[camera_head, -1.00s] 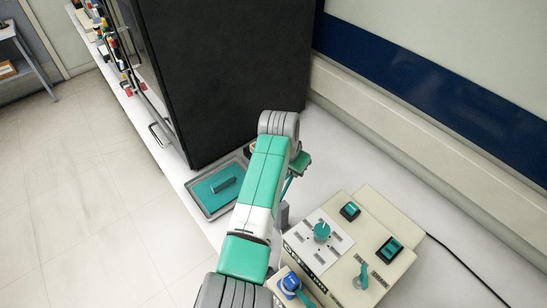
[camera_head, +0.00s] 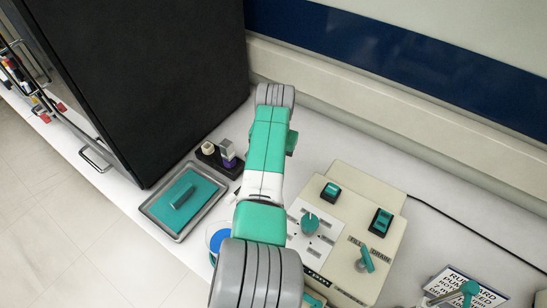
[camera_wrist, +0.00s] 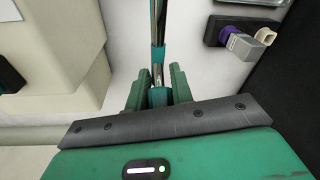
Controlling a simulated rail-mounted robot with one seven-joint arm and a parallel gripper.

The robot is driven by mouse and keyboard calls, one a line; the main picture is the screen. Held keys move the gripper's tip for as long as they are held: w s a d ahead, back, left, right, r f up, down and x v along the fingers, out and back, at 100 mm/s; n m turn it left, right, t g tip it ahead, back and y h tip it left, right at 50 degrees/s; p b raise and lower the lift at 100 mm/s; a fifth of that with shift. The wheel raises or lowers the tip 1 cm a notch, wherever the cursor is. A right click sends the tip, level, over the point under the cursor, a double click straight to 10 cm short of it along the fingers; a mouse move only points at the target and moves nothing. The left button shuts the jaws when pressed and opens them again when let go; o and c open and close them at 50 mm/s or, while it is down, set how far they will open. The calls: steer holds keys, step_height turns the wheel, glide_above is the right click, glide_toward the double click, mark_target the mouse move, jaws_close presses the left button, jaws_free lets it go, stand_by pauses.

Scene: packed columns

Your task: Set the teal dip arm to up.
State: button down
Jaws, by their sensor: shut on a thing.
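The dip arm (camera_wrist: 158,28) shows in the wrist view as a thin shiny metal rod with a teal sleeve, running up the picture from between my fingers. My gripper (camera_wrist: 158,80) is shut on it at a teal part. In the head view my own arm hides the dip arm, and only a teal edge of my gripper (camera_head: 291,143) shows. I cannot tell the dip arm's tilt or how high its end is.
A cream control box (camera_head: 338,235) with a teal knob, switches and a fill/drain lever stands right of my arm. A black cabinet (camera_head: 150,80) stands behind.

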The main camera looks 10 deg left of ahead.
steer(key=shift+w+d+f+b, duration=0.1)
steer(key=shift+w+f+b, duration=0.05)
steer(key=shift+f+b, duration=0.25)
steer(key=c, duration=1.3)
jaws_free()
steer(key=shift+f, duration=0.1)
steer(key=shift+o, duration=0.2)
steer(key=r+p, duration=0.1)
steer(key=r, duration=0.1)
steer(key=r+p, duration=0.1)
steer(key=r, duration=0.2)
steer(key=s+r+p, duration=0.1)
steer(key=r, duration=0.2)
steer(key=shift+d, duration=0.1)
